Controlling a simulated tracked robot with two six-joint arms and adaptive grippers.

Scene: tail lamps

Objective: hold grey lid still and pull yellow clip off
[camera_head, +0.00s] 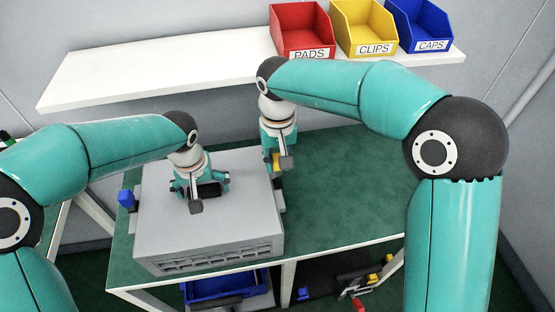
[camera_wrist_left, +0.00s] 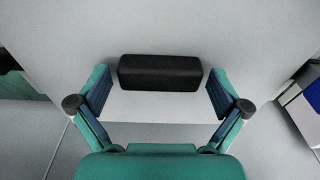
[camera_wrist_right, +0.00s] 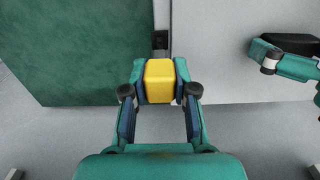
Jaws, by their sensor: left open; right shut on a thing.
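The grey lid (camera_head: 235,215) is the top of a large grey box on the green table, with a black handle (camera_wrist_left: 160,72) on it. My left gripper (camera_head: 203,190) is open over the lid, its fingers on either side of the handle and apart from it in the left wrist view. The yellow clip (camera_wrist_right: 159,81) is at the lid's right edge. My right gripper (camera_wrist_right: 159,88) is shut on it, one finger on each side. In the head view the clip (camera_head: 276,160) is partly hidden by the gripper. I cannot tell whether the clip still touches the box.
A blue clip (camera_head: 127,199) is on the box's left side. Red (camera_head: 302,42), yellow (camera_head: 365,40) and blue (camera_head: 422,38) bins stand on the white shelf (camera_head: 170,75) behind. The green table (camera_head: 345,190) is clear right of the box. A blue crate (camera_head: 225,286) is below.

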